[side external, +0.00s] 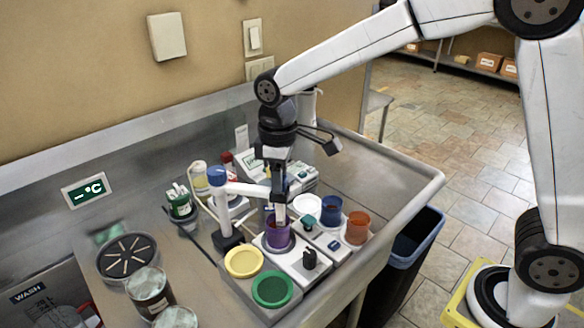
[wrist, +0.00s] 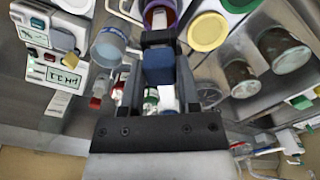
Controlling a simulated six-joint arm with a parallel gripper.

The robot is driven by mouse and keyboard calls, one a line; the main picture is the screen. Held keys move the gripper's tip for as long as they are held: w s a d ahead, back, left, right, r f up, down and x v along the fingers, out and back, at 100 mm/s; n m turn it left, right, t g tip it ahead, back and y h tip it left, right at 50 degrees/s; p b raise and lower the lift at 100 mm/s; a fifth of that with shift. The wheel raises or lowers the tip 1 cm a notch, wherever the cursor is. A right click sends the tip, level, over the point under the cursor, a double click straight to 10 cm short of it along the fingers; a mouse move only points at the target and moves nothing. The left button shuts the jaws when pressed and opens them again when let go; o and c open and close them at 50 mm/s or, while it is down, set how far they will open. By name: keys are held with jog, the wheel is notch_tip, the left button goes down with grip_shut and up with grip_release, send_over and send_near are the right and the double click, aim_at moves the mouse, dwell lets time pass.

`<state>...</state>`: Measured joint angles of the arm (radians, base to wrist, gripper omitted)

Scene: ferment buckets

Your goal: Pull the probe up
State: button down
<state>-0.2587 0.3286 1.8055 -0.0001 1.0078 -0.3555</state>
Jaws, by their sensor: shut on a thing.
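My gripper (side external: 279,190) points straight down over the purple bucket (side external: 279,238). In the wrist view my gripper (wrist: 158,72) is shut on a blue block (wrist: 158,67), which appears to be the head of the probe. A pale shaft (wrist: 159,18) shows beyond the fingers at the mouth of the purple bucket (wrist: 178,8). In the side view the fingers hide most of the probe, and its tip is not visible. I cannot tell how deep it reaches.
A white arm on a stand with a blue cap (side external: 216,176) is close left of my gripper. Yellow (side external: 243,262) and green (side external: 272,289) lids are in front. Blue (side external: 331,210) and orange (side external: 356,227) buckets stand to the right. A wall display (side external: 87,190) reads "– °C".

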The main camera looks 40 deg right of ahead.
jog(key=shift+w+r, duration=0.1)
jog(key=shift+r, duration=2.95)
jog(key=c, duration=0.5)
grip_release()
jog(key=shift+r, duration=0.1)
jog(key=shift+o, duration=0.9)
notch_tip(320, 180, up, 8)
jog(key=shift+f, duration=0.2)
